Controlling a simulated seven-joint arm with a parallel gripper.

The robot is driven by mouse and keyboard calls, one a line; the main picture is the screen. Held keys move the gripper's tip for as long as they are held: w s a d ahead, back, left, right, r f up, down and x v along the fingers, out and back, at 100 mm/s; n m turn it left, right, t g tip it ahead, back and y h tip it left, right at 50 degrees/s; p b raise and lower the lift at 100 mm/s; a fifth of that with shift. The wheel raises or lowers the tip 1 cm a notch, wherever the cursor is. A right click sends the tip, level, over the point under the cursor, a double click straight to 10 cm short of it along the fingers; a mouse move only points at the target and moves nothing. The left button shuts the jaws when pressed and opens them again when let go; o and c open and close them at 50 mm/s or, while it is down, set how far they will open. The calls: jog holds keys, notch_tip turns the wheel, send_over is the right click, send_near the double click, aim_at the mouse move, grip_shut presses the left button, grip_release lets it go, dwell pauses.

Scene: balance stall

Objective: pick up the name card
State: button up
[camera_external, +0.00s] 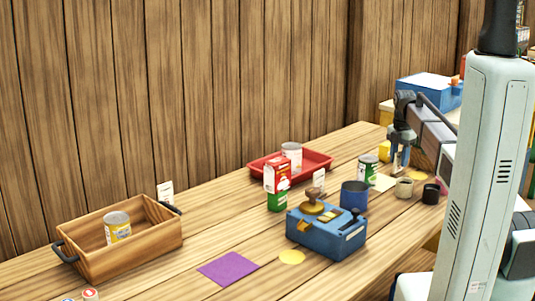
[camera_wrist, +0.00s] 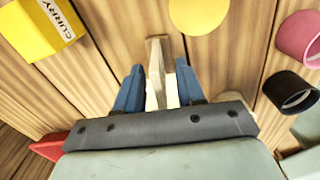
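My gripper (camera_external: 400,164) points down at the far right end of the table. In the wrist view its two blue fingers (camera_wrist: 159,92) are apart, with a thin upright pale wood-coloured piece (camera_wrist: 156,72) between them. A gap shows on its right side; contact on the left is unclear. This piece may be the name card, but no writing shows on it. Two small white cards stand elsewhere in the external view: one behind the wooden crate (camera_external: 165,193), one beside the red and green carton (camera_external: 319,179).
A yellow curry box (camera_wrist: 42,28), a pink cup (camera_wrist: 300,38) and a black cup (camera_wrist: 291,92) stand around my gripper. A blue mug (camera_external: 354,195), a green can (camera_external: 368,169) and a blue scale-like box (camera_external: 325,235) are nearby. A wooden crate (camera_external: 135,262) and red tray (camera_external: 318,162) stand further left.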

notch_tip(320, 180, down, 2)
grip_shut()
dwell(0.4)
